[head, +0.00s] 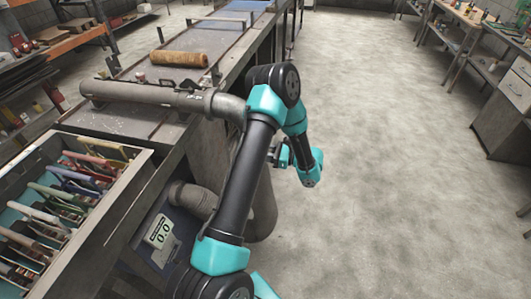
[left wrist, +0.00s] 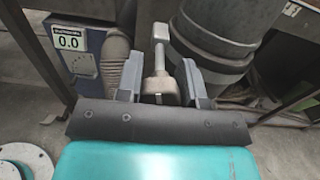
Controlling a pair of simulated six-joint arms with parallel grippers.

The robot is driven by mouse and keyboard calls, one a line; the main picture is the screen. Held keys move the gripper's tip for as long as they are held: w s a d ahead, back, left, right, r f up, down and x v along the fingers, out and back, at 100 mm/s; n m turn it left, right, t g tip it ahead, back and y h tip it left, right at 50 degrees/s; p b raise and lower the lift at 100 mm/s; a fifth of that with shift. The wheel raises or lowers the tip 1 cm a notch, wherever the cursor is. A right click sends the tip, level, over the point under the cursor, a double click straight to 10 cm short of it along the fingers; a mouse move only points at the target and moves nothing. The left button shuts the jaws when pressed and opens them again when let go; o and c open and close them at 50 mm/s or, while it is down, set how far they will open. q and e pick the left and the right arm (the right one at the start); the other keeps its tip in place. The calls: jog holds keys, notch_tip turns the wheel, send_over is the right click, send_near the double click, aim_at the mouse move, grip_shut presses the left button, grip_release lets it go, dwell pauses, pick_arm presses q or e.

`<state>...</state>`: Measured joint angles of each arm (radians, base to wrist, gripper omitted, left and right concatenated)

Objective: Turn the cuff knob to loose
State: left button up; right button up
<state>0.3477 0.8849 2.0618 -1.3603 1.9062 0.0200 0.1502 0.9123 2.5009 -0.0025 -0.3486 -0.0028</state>
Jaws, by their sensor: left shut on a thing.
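The cuff knob (left wrist: 160,58) shows in the left wrist view as a grey lever with a square end, rising from a tan-grey block. My left gripper (left wrist: 160,78) is shut on the knob, with one finger on each side of its base. The dark round duct (left wrist: 215,38) with its cuff stands just behind and right of the knob. In the head view my left gripper (head: 282,155) is partly hidden behind my arm, and the knob cannot be made out there. My right gripper is not in view.
A box with a display reading 0.0 (head: 160,231) and a ribbed hose (head: 194,199) are left of my arm. A horizontal pipe (head: 150,95) and a brown roll (head: 179,58) lie on the bench. A tool tray (head: 112,213) is lower left. Open floor lies right.

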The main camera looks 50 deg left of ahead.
pick_arm(q)
jog(key=n, duration=1.1)
jog(key=shift+n, duration=1.9)
jog(key=o, duration=0.7)
jog(key=shift+c, duration=0.2)
jog(key=shift+d, duration=0.1)
jog(key=v, duration=1.7)
jog(key=shift+d, duration=0.2)
jog(key=shift+w+f, duration=0.1)
